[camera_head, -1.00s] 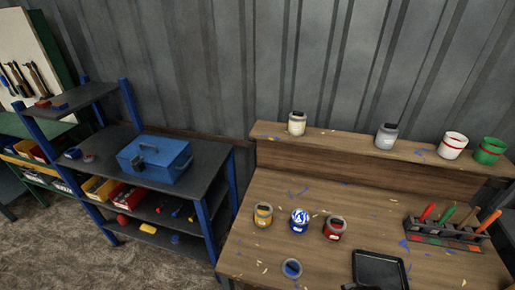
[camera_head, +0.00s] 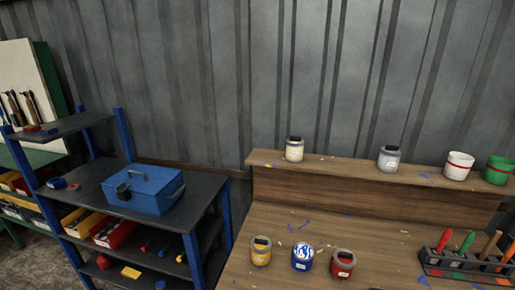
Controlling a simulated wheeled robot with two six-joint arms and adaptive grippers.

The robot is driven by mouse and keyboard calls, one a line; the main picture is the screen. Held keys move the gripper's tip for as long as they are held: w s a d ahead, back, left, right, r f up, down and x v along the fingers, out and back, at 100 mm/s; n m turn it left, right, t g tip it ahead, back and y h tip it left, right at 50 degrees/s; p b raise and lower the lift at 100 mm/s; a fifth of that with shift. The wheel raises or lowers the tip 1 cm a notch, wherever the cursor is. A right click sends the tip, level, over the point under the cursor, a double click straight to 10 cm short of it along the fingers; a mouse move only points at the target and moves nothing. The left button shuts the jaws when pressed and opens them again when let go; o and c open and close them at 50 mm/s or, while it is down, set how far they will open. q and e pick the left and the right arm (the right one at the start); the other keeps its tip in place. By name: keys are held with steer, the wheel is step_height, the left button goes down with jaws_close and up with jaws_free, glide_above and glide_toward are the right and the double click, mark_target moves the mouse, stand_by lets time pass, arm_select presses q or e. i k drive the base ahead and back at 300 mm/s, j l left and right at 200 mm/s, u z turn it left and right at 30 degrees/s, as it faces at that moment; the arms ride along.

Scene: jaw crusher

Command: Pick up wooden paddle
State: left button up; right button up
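A dark rack (camera_head: 440,268) stands on the wooden bench at the lower right. It holds several upright sticks or handles: a red one (camera_head: 444,240), a green one (camera_head: 467,241), a plain wood-brown one (camera_head: 490,244) and an orange one (camera_head: 509,254). The brown one looks like wood and may be the wooden paddle; its lower part is hidden in the rack, so I cannot tell its full shape. Neither of my grippers is in view.
On the wooden bench (camera_head: 300,222) stand yellow (camera_head: 261,252), blue-white (camera_head: 302,258) and red (camera_head: 343,264) jars. Its raised shelf holds two jars, a white pot (camera_head: 458,166) and a green pot (camera_head: 498,170). Left is a shelf unit with a blue toolbox (camera_head: 144,188).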

mark_target(496, 236)
steer(key=z, duration=1.9)
steer(key=u, duration=1.35)
steer(key=z, duration=1.35)
steer(key=i+l+u, duration=0.25)
steer(key=l+u, duration=0.2)
steer(key=l, duration=1.4)
steer(key=k+l+u, duration=0.1)
steer(key=l+u, duration=0.35)
steer(key=l, duration=1.4)
